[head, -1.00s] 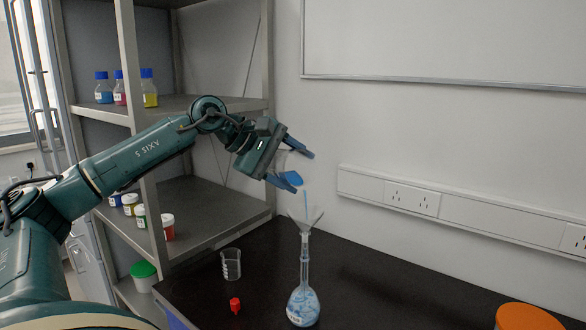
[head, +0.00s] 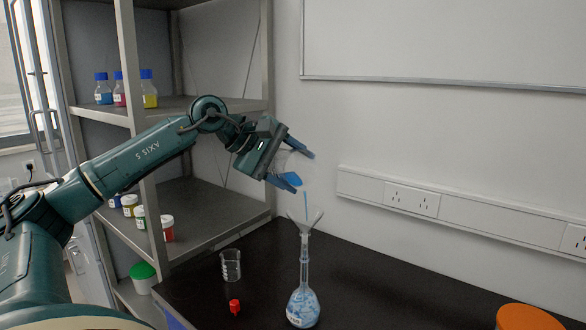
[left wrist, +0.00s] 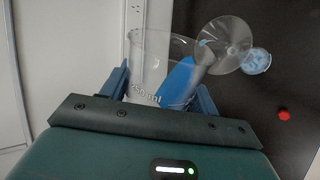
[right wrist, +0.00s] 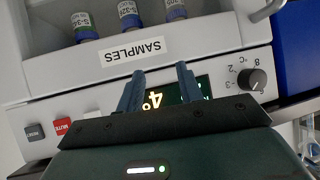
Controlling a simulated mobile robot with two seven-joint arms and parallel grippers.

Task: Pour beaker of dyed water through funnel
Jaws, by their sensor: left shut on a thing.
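My left gripper (head: 300,170) is shut on a clear beaker (left wrist: 148,62) marked 250 ml. The beaker is tipped, with blue liquid (left wrist: 178,82) lying toward its lower side. A thin blue stream (head: 306,201) falls from it into a clear funnel (head: 304,217). The funnel, also in the left wrist view (left wrist: 228,42), sits in the neck of a volumetric flask (head: 304,250) upright on the bench. Blue liquid shows in the flask's bulb (head: 303,307). My right gripper (right wrist: 160,80) is open and empty, facing a sample device away from the bench.
A small empty beaker (head: 231,265) and a red stopper (head: 234,306) stand left of the flask on the black bench (head: 400,295). An orange object (head: 527,317) is at the right. A shelf (head: 215,208) with jars stands behind the left arm.

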